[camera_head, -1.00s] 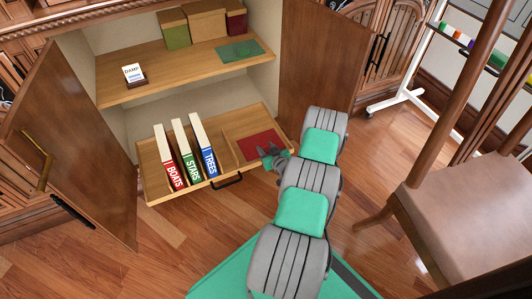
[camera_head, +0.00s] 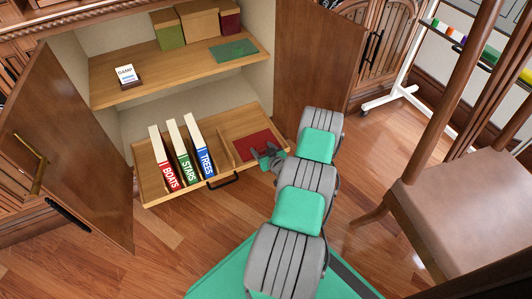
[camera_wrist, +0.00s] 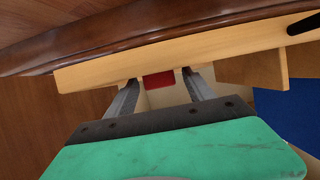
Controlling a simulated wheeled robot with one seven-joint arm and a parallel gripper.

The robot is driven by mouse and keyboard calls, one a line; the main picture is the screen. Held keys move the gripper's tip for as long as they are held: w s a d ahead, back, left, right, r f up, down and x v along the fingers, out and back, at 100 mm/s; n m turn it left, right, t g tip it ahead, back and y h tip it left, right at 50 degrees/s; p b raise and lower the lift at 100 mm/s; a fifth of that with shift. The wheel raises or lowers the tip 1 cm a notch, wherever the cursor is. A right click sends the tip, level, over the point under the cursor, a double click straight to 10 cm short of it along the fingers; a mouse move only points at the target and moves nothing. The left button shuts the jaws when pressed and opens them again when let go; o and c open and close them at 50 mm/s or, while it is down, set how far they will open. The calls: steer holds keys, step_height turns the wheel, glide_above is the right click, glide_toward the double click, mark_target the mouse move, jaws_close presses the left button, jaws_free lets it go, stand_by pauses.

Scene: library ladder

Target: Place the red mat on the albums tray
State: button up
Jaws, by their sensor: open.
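The red mat (camera_head: 250,144) lies in the right compartment of the pulled-out wooden tray (camera_head: 222,141) of the cabinet. The albums BOATS (camera_head: 164,160), STARS (camera_head: 182,152) and TREES (camera_head: 199,147) stand in the tray's left part. My gripper (camera_head: 266,153) is at the mat's front right part, open. In the wrist view, a piece of the red mat (camera_wrist: 158,81) shows between the fingertips of my gripper (camera_wrist: 160,86). The rest of the mat is hidden there. I cannot tell whether the fingers touch it.
A green mat (camera_head: 234,50), a small CAMP block (camera_head: 127,76) and boxes (camera_head: 198,20) are on the upper shelf. Open cabinet doors stand at left (camera_head: 75,150) and right (camera_head: 315,60).

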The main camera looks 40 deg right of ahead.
steer(key=p+v, duration=0.4)
steer(key=v, duration=0.8)
steer(key=w+a+r+n+y, duration=0.4)
steer(key=w+a+r+y, duration=0.1)
steer(key=w+a+r, duration=0.25)
steer(key=w+a+r+n+g+y, duration=0.25)
steer(key=a+r+g, duration=0.35)
steer(key=a+r, duration=0.5)
steer(key=s+a+r+m+g+h, duration=0.1)
steer(key=s+a+r+g, duration=0.1)
steer(key=s+a+r, duration=0.5)
steer(key=s+a+r+m+g+h, duration=0.2)
steer(key=s+a+r, duration=0.5)
steer(key=s, duration=0.4)
steer(key=shift+s+a+g, duration=0.15)
steer(key=shift+a+g, duration=0.05)
steer(key=shift+g, duration=0.3)
steer(key=shift+r+h, duration=0.1)
steer(key=shift+h, duration=0.15)
steer(key=shift+c, duration=0.2)
